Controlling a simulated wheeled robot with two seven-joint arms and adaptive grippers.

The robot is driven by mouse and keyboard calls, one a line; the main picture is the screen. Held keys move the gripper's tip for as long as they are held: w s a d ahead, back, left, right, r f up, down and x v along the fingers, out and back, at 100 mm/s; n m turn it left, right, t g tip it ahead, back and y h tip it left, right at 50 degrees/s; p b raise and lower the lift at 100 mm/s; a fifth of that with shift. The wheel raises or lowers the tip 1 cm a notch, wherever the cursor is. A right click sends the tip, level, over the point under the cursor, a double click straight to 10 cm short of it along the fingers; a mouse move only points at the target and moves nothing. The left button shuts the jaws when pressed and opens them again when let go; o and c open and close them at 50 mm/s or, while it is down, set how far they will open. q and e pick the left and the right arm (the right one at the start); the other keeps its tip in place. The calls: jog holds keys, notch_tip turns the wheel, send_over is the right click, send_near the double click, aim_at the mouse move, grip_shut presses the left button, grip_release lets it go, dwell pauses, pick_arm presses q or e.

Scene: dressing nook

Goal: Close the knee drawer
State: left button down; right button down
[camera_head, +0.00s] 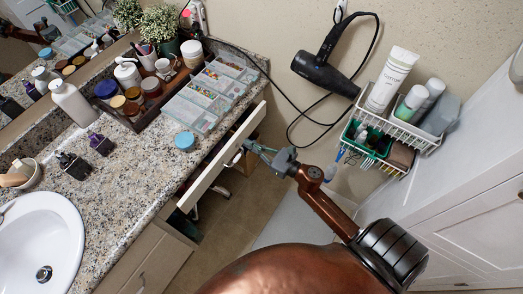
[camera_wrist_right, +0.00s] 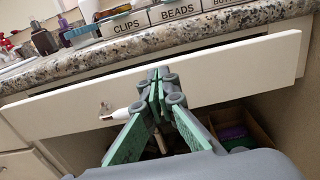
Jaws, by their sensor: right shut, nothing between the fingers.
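The knee drawer's white front (camera_head: 215,168) stands out from under the granite counter, so the drawer is partly open; a dark gap shows behind its front. The drawer front also spans the right wrist view (camera_wrist_right: 225,66). Its pale handle (camera_wrist_right: 115,113) is left of my fingers there. My right gripper (camera_head: 250,147) is shut and empty, with its green-padded fingers at the outer face of the drawer front. It also shows in the wrist view (camera_wrist_right: 158,82); whether the tips touch the panel I cannot tell. My left gripper is not in view.
The granite counter (camera_head: 120,185) holds a clear organizer (camera_head: 210,95), jars, bottles and a sink (camera_head: 40,240). A hair dryer (camera_head: 325,65) hangs on the wall, its cord dangling near the drawer. A wire rack (camera_head: 400,125) and white cabinet (camera_head: 470,190) are at right.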

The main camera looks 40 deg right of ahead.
jog(key=shift+x, duration=1.05)
jog(key=shift+w+a, duration=0.1)
jog(key=shift+w, duration=0.25)
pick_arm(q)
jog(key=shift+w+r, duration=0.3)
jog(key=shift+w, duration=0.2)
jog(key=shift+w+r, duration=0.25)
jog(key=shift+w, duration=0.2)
